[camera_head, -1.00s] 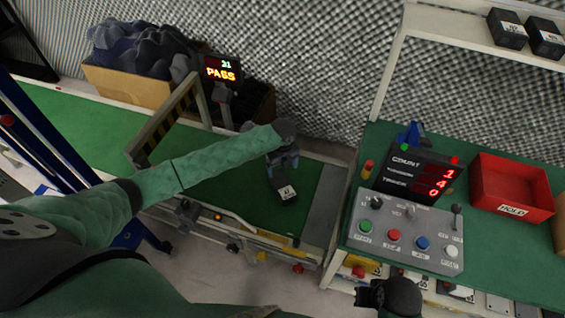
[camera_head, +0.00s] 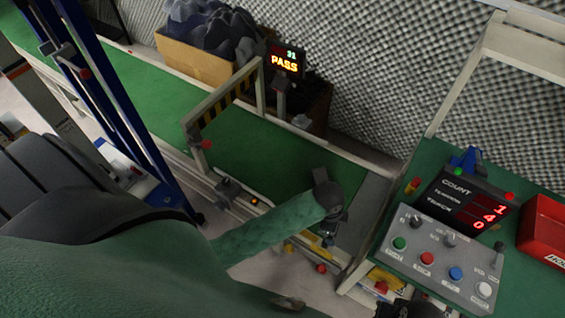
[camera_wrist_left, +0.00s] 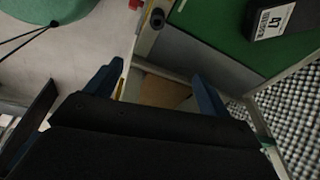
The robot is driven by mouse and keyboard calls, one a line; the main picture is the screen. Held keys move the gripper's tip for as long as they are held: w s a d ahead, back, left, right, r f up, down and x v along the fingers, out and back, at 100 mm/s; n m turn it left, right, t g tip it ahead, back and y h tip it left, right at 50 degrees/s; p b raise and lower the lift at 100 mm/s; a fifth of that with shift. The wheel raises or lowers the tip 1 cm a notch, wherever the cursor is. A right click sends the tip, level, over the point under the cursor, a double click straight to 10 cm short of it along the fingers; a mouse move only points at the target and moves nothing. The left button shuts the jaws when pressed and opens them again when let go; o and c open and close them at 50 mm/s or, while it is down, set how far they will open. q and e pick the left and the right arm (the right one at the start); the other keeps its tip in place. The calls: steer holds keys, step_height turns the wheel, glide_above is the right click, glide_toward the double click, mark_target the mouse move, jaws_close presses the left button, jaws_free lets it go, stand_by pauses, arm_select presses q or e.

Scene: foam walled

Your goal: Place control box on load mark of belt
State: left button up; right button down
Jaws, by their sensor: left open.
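The control box (camera_wrist_left: 282,18) is a small dark box with a white "47" label. It rests on the green belt (camera_wrist_left: 205,25) at the top right of the left wrist view. In the head view it cannot be made out and seems hidden by my left wrist. My left gripper (camera_wrist_left: 157,85) is open and empty, its blue fingers apart from the box and over the belt's framework and floor. In the head view the gripper (camera_head: 328,238) hangs at the near edge of the belt (camera_head: 250,150). I cannot make out a load mark. My right gripper's fingers do not show.
A striped gate (camera_head: 220,103) spans the belt. A display (camera_head: 285,60) reads PASS. The button panel (camera_head: 445,258), counter (camera_head: 465,203) and red bin (camera_head: 545,230) stand on the right bench. A carton (camera_head: 195,55) of dark foam is behind the belt.

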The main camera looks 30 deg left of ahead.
arm_select(q)
steer(key=s+a+r+n, duration=0.2)
steer(key=s+a+n, duration=0.2)
steer(key=s+n, duration=0.3)
steer(key=s+a+r+n+y, duration=0.1)
steer(key=s+a+n, duration=0.3)
steer(key=s, duration=0.6)
steer(key=r+n, duration=0.1)
steer(key=n, duration=0.1)
steer(key=shift+s+a+r+n, duration=0.2)
steer(key=shift+a+n, duration=0.15)
steer(key=shift+n, duration=0.05)
